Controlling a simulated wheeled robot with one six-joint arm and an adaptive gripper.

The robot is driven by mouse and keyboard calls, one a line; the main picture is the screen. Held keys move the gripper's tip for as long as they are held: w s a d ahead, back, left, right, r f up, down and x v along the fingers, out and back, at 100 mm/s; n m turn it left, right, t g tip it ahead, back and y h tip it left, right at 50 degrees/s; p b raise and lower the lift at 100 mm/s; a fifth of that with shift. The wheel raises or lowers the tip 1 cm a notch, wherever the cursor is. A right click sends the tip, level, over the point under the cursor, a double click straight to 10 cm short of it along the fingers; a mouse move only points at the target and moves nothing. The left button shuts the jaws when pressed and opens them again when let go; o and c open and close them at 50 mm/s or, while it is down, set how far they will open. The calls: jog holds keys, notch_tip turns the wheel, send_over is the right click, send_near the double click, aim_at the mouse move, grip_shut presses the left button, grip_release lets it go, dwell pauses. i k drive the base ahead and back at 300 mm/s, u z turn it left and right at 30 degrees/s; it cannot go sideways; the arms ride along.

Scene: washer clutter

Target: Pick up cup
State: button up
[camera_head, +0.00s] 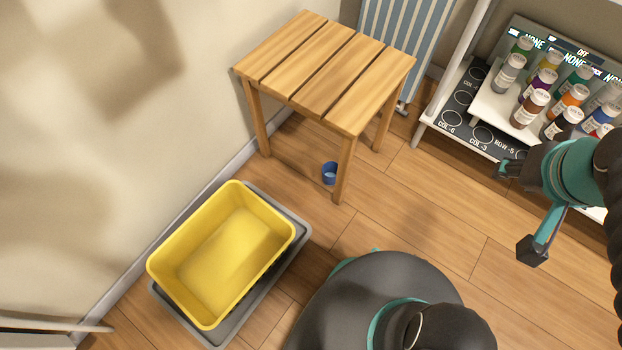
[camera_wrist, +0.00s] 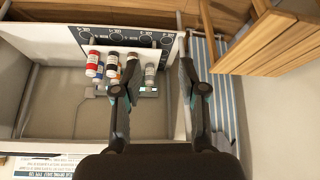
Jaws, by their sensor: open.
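A small blue cup (camera_head: 329,173) stands on the wooden floor beside a front leg of the wooden stool, low under its edge. It appears upright, with its opening facing up. I do not see the cup in the wrist view. My gripper (camera_head: 520,209) is at the right of the head view, well to the right of the cup and in front of the bottle rack. In the wrist view my gripper (camera_wrist: 160,89) has its two fingers wide apart with nothing held between them.
The slatted stool (camera_head: 325,72) stands above and beside the cup. A yellow bin (camera_head: 165,262) sits on a grey tray (camera_head: 303,233) at left. A rack of bottles (camera_head: 466,88) is at right; bottles (camera_wrist: 112,66) show in the wrist view. Floor between stool and rack is clear.

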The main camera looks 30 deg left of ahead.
aim_at(329, 168)
jog(key=u, duration=1.15)
jog(key=k, duration=1.25)
jog(key=u, duration=0.7)
jog(key=i, duration=0.85)
jog(key=u, duration=0.1)
